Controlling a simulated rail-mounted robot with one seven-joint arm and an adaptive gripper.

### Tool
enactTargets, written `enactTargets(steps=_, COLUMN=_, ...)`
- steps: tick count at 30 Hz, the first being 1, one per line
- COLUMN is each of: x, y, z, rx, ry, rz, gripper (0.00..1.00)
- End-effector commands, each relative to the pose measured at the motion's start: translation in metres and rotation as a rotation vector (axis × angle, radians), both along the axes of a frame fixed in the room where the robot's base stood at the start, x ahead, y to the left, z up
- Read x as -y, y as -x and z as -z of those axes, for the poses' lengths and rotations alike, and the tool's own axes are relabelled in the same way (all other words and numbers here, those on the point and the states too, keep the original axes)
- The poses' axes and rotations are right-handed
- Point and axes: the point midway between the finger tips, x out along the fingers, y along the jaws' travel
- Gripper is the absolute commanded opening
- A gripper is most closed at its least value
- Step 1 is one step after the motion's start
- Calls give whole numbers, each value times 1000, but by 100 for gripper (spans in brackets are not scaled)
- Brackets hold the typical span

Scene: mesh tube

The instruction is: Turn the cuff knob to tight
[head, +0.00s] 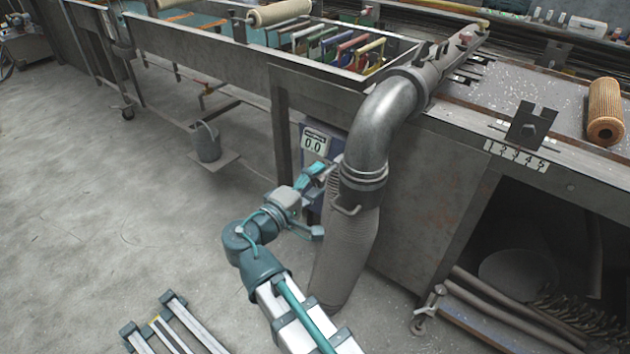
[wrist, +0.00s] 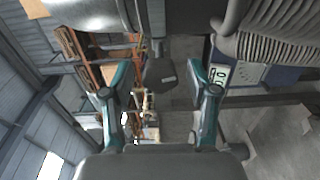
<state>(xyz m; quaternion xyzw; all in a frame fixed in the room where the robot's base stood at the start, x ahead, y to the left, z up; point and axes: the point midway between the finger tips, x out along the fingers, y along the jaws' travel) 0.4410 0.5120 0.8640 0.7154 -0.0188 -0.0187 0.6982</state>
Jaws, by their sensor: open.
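The cuff (head: 362,180) is a dark metal band at the lower end of the bent steel pipe, above the ribbed hose. In the wrist view a dark, blocky knob (wrist: 159,73) with a small light mark sticks out on a short stem from the dark cuff at the top. My gripper (wrist: 158,72) is open, with one teal finger on each side of the knob and a visible gap to both. In the head view my gripper (head: 321,201) is just left of the cuff; I cannot make out the knob there.
The ribbed hose (head: 345,250) hangs below the cuff. A curved handle (head: 348,207) sticks out of the cuff's front. A display (head: 314,142) reading 0.0 is on the panel behind. A metal bench (head: 425,185) stands at right. The floor at left is mostly clear.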

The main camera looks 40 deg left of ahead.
Motion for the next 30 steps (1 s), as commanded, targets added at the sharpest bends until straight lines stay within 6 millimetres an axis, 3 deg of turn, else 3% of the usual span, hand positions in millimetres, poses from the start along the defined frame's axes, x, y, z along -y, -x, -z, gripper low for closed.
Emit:
enactTargets(steps=8, x=-1, y=23, z=0, rx=0, ry=0, rz=-3, gripper=59)
enactTargets(steps=21, x=-5, y=101, z=0, rx=0, ry=0, rz=-3, gripper=59)
enactTargets(steps=30, x=-6, y=120, z=0, rx=0, ry=0, rz=0, gripper=59)
